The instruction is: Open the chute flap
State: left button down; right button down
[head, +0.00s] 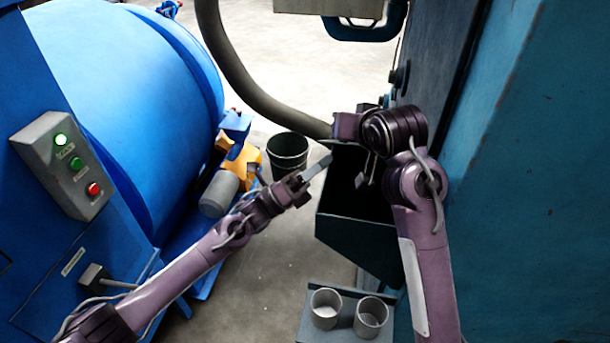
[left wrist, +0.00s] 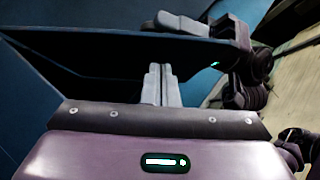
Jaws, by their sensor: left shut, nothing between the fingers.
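The chute (head: 358,240) is a dark teal, open-topped box on the side of the teal machine. Its dark panels also fill the upper part of the left wrist view (left wrist: 90,55). I cannot clearly tell the flap from the chute's other panels. My left gripper (head: 322,166) is shut and empty by the chute's upper left edge; its closed fingers show in the left wrist view (left wrist: 160,82). I cannot tell whether they touch the panel. My right gripper (head: 366,178) points down over the chute opening, its fingers partly in shadow, and I cannot tell its jaw state.
A blue drum machine (head: 130,100) with a button box (head: 65,165) stands at the left. A dark bucket (head: 288,152) stands behind my left gripper. Two cups (head: 326,308) (head: 371,316) sit on a small shelf below the chute. A thick hose (head: 240,75) curves behind. Floor between is clear.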

jog(key=shift+r, duration=0.1)
pick_arm(q)
jog(key=shift+x, duration=1)
jog(key=shift+r, duration=0.1)
